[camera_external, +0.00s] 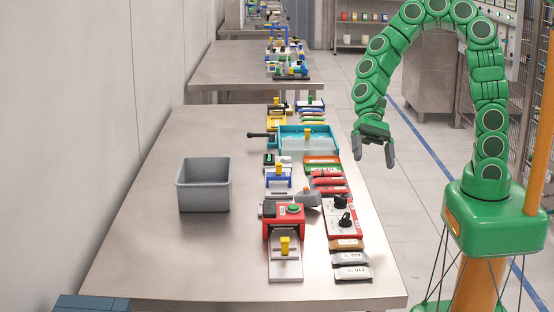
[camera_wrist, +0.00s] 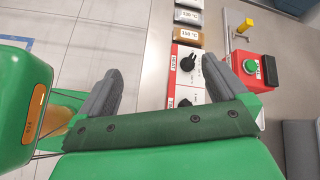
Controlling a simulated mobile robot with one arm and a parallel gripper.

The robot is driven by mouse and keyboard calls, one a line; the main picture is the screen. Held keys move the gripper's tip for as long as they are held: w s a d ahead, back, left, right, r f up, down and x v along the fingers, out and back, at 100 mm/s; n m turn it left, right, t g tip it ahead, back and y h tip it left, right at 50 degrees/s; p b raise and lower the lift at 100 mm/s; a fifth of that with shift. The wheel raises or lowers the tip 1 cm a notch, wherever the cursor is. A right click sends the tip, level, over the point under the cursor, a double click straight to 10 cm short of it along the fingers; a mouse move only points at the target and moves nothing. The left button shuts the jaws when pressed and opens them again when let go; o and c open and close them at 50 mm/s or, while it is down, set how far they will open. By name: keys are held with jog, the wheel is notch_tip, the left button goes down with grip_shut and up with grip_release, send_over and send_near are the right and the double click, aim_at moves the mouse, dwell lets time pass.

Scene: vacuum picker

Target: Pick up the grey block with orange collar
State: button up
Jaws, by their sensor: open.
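A small grey piece with an orange-brown patch (camera_external: 308,199) sits mid-row on the near table, just right of the red unit with a green button (camera_external: 290,221). It may be the grey block with orange collar; it is too small to be sure. I cannot make it out in the wrist view. My gripper (camera_external: 374,156) hangs in the air beyond the table's right edge, to the right of and above the row. In the wrist view my gripper (camera_wrist: 160,66) has its two grey fingers wide apart, with nothing between them.
A grey bin (camera_external: 204,196) stands left of the row on the steel table (camera_external: 150,245). A panel with black knobs (camera_external: 342,217), labelled blocks (camera_external: 351,273) and a teal tray (camera_external: 309,147) crowd the row. The table's left side is mostly clear.

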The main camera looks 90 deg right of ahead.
jog(key=w+d+f+m+t+y, duration=0.2)
jog(key=w+d+f+m+t, duration=0.25)
jog(key=w+m, duration=0.3)
jog(key=m+t+h, duration=0.1)
jog(key=m+t, duration=0.1)
jog(key=m, duration=0.4)
send_near(307, 189)
jog(key=shift+s+d+f, duration=0.1)
jog(key=shift+d+f, duration=0.1)
jog(key=shift+f, duration=0.25)
jog(key=shift+d+f, duration=0.25)
jog(key=shift+f, duration=0.2)
jog(key=shift+r+x, duration=0.2)
jog(key=shift+x, duration=1.75)
jog(key=shift+r+x, duration=0.2)
jog(key=shift+x, duration=1.75)
jog(key=c, duration=1.1)
